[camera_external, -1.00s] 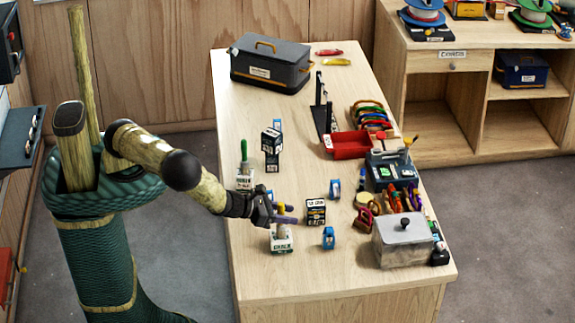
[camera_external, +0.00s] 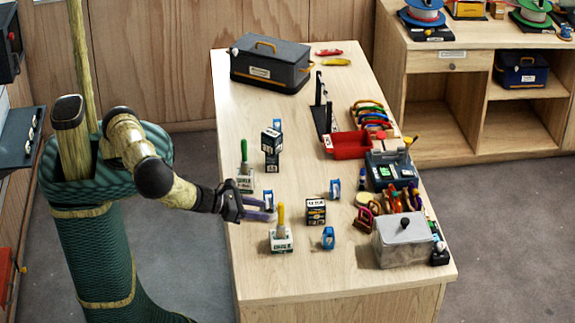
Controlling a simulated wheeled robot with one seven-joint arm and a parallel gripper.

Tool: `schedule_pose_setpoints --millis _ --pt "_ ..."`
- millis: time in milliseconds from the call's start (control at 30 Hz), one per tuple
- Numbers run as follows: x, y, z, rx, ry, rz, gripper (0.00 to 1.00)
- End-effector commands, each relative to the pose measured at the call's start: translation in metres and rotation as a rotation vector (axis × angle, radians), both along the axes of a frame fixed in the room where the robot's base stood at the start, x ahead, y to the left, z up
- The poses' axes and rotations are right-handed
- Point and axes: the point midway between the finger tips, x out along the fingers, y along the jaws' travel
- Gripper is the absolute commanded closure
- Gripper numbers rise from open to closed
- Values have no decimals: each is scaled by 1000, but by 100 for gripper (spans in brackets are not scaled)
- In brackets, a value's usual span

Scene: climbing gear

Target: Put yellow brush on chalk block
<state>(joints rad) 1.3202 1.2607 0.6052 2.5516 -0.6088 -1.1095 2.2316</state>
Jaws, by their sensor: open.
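The yellow brush (camera_external: 281,214) stands upright on the white chalk block (camera_external: 281,241) near the front left of the table. My gripper (camera_external: 271,210) is open and empty, just to the left of and behind the yellow brush in the picture. I see no contact between its fingers and the brush. A second block (camera_external: 245,182) with a green brush (camera_external: 244,152) upright on it stands farther back along the left edge.
Dark labelled boxes (camera_external: 316,212) and blue tape rolls (camera_external: 328,238) stand close by on the table (camera_external: 330,285). A grey lidded box (camera_external: 402,242) is at the front right. A red tray (camera_external: 347,145) lies farther back. The table's front strip is clear.

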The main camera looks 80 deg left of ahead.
Motion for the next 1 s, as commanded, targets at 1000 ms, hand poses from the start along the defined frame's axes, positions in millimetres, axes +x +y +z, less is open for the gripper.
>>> schedule_pose_setpoints --millis 1000 --pt "-26 -1 11 -10 4 9 59"
